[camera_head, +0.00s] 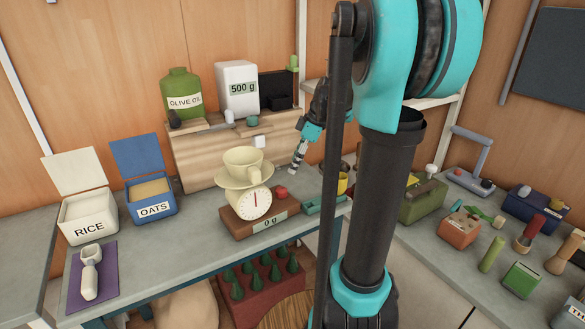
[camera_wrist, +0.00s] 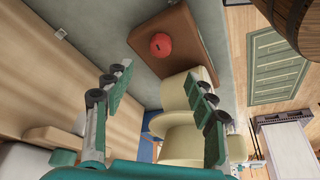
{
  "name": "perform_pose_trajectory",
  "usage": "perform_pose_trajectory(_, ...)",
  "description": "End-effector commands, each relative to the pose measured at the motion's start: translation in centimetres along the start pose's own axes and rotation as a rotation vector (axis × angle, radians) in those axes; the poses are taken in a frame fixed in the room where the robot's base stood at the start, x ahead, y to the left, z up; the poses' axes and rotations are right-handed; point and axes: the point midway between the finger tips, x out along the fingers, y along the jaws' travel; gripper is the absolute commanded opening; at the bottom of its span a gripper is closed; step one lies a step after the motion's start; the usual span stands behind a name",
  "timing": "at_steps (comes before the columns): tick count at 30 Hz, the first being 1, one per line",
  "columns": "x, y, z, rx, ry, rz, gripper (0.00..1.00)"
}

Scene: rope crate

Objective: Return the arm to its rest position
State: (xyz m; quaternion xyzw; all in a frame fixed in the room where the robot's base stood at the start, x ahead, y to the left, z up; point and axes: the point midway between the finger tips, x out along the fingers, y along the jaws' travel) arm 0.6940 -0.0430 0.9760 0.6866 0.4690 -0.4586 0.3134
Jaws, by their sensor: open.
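My arm (camera_head: 372,200) rises in front of the counter in the head view and hides part of it. My gripper (camera_head: 298,160) hangs at the end of the arm, right of the cream cup. In the wrist view my gripper (camera_wrist: 160,88) is open, its two fingers apart with nothing held between them. The cream cup and bowl (camera_wrist: 178,122) of the scale show beyond the fingers. In the head view the cup (camera_head: 243,160) sits on the cream bowl of the kitchen scale.
The scale (camera_head: 245,222) has a brown base and a red knob (camera_head: 281,192). The rice box (camera_head: 88,215) and oats box (camera_head: 152,195) stand open at left. A wooden shelf (camera_head: 205,155) is behind the scale. Several small items crowd the right counter (camera_head: 430,240).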

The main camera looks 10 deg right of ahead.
Motion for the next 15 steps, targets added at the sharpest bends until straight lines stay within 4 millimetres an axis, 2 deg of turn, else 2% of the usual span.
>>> perform_pose_trajectory(10,0.0,-0.2,0.1,0.008,-0.003,0.002,0.56)
perform_pose_trajectory(13,0.7,-1.3,0.5,0.064,-0.018,0.016,0.56)
perform_pose_trajectory(15,1.6,-2.8,1.2,0.147,-0.039,0.040,0.56)
